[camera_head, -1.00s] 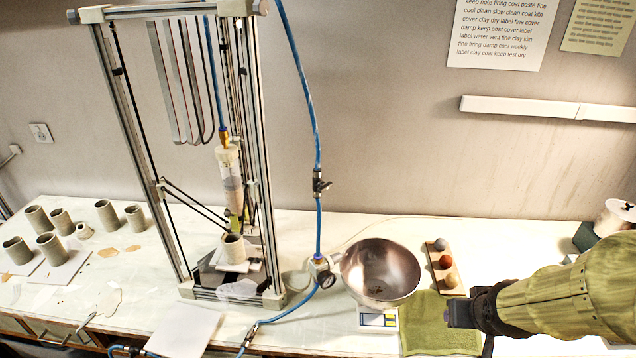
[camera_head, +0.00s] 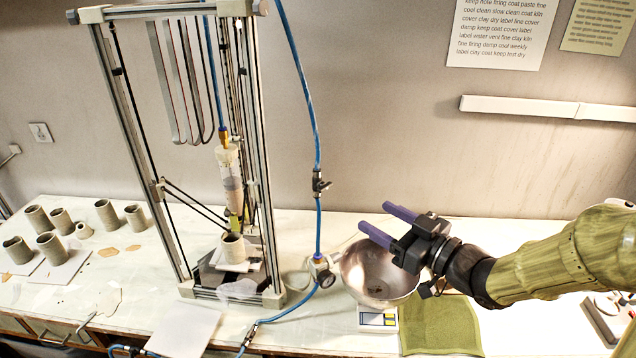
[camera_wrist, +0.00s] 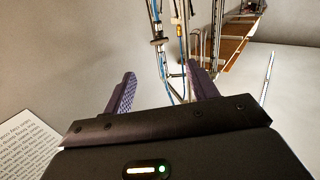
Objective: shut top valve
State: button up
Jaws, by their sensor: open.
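The top valve (camera_head: 320,185) is a small black valve with a handle on the blue hose, which hangs in front of the wall right of the printer frame. My gripper (camera_head: 375,216) is open and empty, with two purple fingers pointing up and left. It is above the metal bowl, to the right of the valve and slightly lower in the picture, apart from it. In the wrist view, the gripper (camera_wrist: 160,75) shows its fingers spread, with the hose and a dark valve (camera_wrist: 158,42) beyond them. The handle's exact angle is hard to tell.
The printer frame (camera_head: 262,180) stands left of the hose. The metal bowl (camera_head: 368,288) sits on a scale (camera_head: 378,320) beside a green towel (camera_head: 440,328).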

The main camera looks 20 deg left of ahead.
aim_at(327, 188)
jog(key=p+x, duration=0.5)
jog(key=x, duration=1.2)
jog(key=shift+w+a+p, duration=0.15)
jog(key=shift+a+p, duration=0.05)
jog(key=shift+p, duration=0.15)
jog(key=shift+c, duration=0.5)
jog(key=c, duration=0.9)
jog(key=shift+m, duration=0.8)
jog(key=o, duration=1)
